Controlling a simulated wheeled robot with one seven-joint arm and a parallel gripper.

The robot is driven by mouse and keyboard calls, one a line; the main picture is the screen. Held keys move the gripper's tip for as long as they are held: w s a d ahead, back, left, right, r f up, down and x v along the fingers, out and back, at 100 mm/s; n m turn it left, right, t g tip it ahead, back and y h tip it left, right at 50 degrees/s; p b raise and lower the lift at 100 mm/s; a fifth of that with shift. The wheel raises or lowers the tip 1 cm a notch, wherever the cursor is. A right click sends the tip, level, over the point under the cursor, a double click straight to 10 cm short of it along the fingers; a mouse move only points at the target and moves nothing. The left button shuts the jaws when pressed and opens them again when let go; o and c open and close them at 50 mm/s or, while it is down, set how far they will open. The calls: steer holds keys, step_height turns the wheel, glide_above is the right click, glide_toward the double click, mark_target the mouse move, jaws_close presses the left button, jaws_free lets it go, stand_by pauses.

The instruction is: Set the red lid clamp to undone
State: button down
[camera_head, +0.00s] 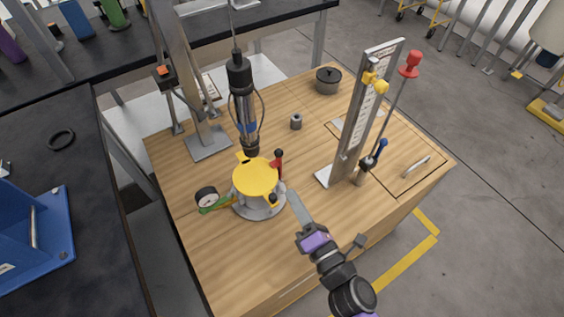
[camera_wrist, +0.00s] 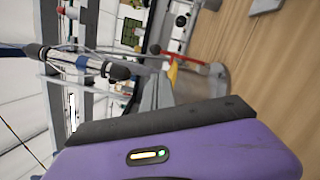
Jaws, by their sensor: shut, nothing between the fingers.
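The red lid clamp (camera_head: 279,162) stands at the back right rim of a pot with a yellow lid (camera_head: 255,177). Its handle looks roughly upright with a dark tip. In the wrist view a red bar (camera_wrist: 196,66), apparently the clamp, runs beside a yellow piece (camera_wrist: 172,72). My gripper (camera_head: 293,198) is shut and empty, low over the table just right of the pot and in front of the red clamp, apart from it. The purple gripper body (camera_wrist: 180,150) fills the bottom of the wrist view. Whether the clamp is latched cannot be told.
A round gauge (camera_head: 206,197) is left of the pot. A hanging black tool (camera_head: 241,95) is above it. A tall scale post (camera_head: 362,120) with a red-knobbed lever (camera_head: 410,64) stands right. A small grey cylinder (camera_head: 296,121) and dark pot (camera_head: 327,80) are behind.

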mark_target(280, 157)
stand_by(0.4)
steer(key=x, duration=1)
steer(key=shift+d, duration=0.1)
steer(key=shift+w+d+r, duration=0.1)
steer(key=m+p, duration=0.1)
steer(key=w+d+m+p, duration=0.1)
steer(key=p, duration=0.1)
steer(key=shift+d+r, duration=0.3)
steer(key=w+d+f+m+p, duration=0.1)
steer(key=d+m, duration=0.1)
steer(key=m, duration=0.2)
steer(key=w+d+f+m+p, duration=0.2)
steer(key=d+m, duration=0.1)
steer(key=m, duration=0.1)
steer(key=w+d+f+m+g+p, duration=0.1)
steer(key=w+d+f+m+p, duration=0.1)
steer(key=m, duration=0.1)
steer(key=shift+d+f+m+h, duration=0.2)
steer(key=shift+m+h, duration=0.1)
steer(key=shift+m, duration=0.1)
steer(key=shift+w+d+f+b, duration=0.2)
steer(key=shift+d+f+b, duration=0.1)
steer(key=shift+f+b, duration=0.25)
